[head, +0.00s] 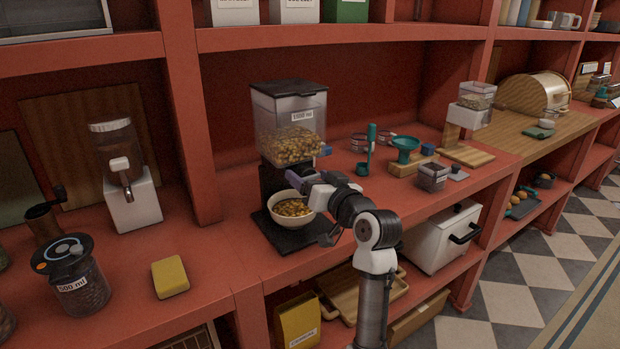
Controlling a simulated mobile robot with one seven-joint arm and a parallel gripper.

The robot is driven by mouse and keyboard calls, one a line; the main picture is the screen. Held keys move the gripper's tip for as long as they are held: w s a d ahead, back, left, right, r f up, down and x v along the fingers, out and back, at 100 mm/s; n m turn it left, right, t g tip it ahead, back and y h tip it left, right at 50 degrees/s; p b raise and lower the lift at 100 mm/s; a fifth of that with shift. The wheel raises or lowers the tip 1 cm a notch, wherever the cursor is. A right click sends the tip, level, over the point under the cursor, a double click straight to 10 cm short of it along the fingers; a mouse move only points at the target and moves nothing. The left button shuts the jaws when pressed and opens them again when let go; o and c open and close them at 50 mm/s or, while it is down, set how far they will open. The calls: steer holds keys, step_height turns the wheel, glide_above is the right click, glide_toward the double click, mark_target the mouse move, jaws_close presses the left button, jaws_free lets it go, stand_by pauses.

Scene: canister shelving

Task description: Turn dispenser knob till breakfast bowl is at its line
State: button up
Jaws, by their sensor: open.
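The dispenser (290,112) stands on the middle shelf, with a clear hopper partly filled with cereal, a dark lid and a white label. The breakfast bowl (292,222) is cream and sits on the dispenser's dark base (276,238) under the spout area. Golden cereal (292,207) shows inside it; its line cannot be made out. My gripper (298,176) is open at the front of the dispenser, just below the hopper and above the bowl. It hides the outlet, and I cannot clearly see the knob or whether I touch it. A small blue piece (326,150) shows at the hopper's lower right.
A white-based dispenser (133,203), a labelled jar (78,280) and a yellow block (170,277) stand to the left. A teal scoop (367,150), a teal funnel (404,148) and a small clear container (432,178) stand to the right. Red shelf uprights flank the bay.

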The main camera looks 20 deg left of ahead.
steer(key=b+v, duration=0.3)
steer(key=v, duration=1)
steer(key=shift+a, duration=0.1)
